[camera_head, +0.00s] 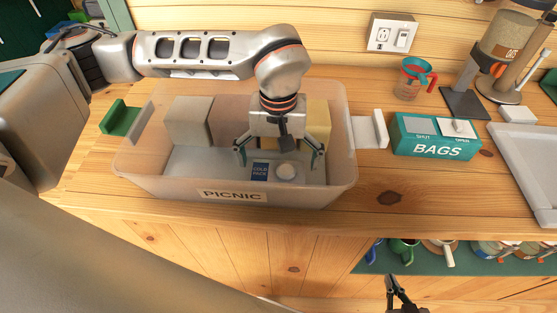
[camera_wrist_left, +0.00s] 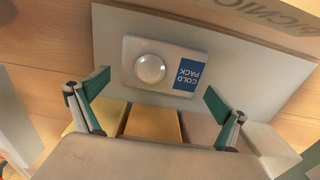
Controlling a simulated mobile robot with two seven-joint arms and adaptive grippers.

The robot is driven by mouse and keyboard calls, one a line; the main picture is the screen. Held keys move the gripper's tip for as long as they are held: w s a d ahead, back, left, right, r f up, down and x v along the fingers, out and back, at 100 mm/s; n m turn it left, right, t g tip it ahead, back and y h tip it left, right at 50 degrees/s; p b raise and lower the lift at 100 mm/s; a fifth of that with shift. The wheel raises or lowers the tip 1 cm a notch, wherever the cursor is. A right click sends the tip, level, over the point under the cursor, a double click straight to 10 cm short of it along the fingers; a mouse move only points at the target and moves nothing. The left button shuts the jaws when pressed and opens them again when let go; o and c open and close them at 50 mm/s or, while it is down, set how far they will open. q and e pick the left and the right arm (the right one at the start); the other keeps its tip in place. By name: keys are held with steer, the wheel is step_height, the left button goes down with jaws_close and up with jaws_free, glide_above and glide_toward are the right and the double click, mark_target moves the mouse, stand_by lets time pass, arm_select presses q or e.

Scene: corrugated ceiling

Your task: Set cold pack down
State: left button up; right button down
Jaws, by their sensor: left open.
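The cold pack (camera_head: 274,172) is a pale flat block with a blue label and a round knob. It lies flat on the floor of the clear picnic bin (camera_head: 143,175), near the front wall. It also shows in the left wrist view (camera_wrist_left: 160,68). My left gripper (camera_head: 281,160) points down into the bin above the pack. Its fingers are spread wide and apart from the pack in the left wrist view (camera_wrist_left: 155,97). My right gripper (camera_head: 398,292) is at the bottom edge of the head view, in front of the counter; its finger opening is unclear.
Several blocks (camera_head: 188,121) stand along the bin's back side. A green bracket (camera_head: 122,118) is at the bin's left and a white one (camera_head: 371,130) at its right. A teal bags box (camera_head: 437,136), a measuring cup (camera_head: 412,78) and a grey tray (camera_head: 527,165) stand further right.

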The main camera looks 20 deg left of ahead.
mark_target(279, 167)
arm_select(q)
step_height(279, 167, up, 12)
steer(key=shift+b, duration=0.3)
stand_by(0.6)
